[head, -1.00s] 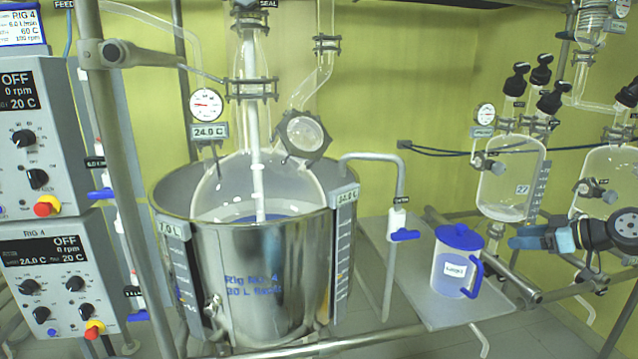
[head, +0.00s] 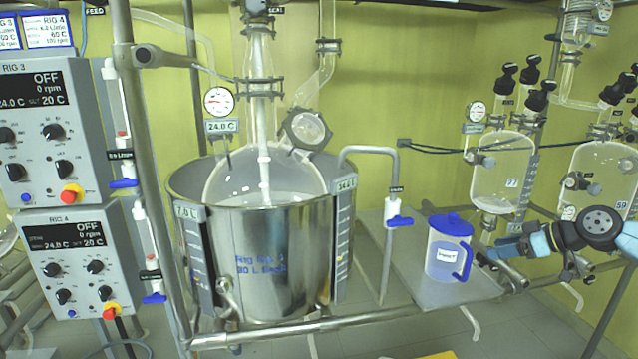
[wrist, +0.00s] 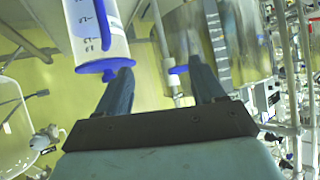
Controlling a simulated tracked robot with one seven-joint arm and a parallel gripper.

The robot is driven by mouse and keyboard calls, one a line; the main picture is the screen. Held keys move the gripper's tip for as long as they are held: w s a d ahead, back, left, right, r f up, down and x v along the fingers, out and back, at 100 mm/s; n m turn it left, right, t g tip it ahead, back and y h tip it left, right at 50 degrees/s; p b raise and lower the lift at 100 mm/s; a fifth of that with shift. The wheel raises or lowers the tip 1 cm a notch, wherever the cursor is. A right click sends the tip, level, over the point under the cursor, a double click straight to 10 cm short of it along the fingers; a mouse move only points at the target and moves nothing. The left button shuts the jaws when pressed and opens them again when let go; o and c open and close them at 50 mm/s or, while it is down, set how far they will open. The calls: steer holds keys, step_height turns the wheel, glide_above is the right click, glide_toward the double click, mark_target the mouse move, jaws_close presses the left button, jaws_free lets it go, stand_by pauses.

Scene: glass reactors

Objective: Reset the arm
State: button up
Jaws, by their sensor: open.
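My gripper (head: 488,259) is at the right in the head view, pointing left toward the jug's handle. In the wrist view its two dark fingers (wrist: 165,82) are spread apart with nothing held between them. The clear jug with blue lid and handle (head: 448,250) stands upright on a grey shelf (head: 405,262), just left of the fingers. In the wrist view the jug (wrist: 96,30) is at upper left, close to the left finger; I cannot tell whether they touch.
A large steel reactor vessel (head: 275,265) stands left of the shelf, with a bent pipe and blue-handled valve (head: 399,221) between. Control boxes (head: 68,265) stand at far left. Glass vessels (head: 500,180) hang behind my arm. A rail (head: 330,328) crosses in front.

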steer(key=s+a+f+g+h, duration=0.3)
steer(key=a+f+g, duration=0.25)
steer(key=a, duration=0.25)
steer(key=s+a+f+g+h, duration=0.2)
steer(key=a+f+g+h, duration=0.15)
steer(key=a+f, duration=0.35)
steer(key=s+a+r+m+t, duration=0.2)
steer(key=s+r, duration=0.4)
steer(key=r, duration=0.3)
steer(key=s+a+r+m+t+h, duration=0.1)
steer(key=s+a+r+m+t, duration=0.1)
steer(key=s+r, duration=0.4)
steer(key=s+a+r+m+t+h, duration=0.1)
steer(key=s+a+r+m+t, duration=0.2)
steer(key=r, duration=1)
steer(key=s+m, duration=0.1)
steer(key=s, duration=0.2)
steer(key=shift+s+a+r, duration=0.25)
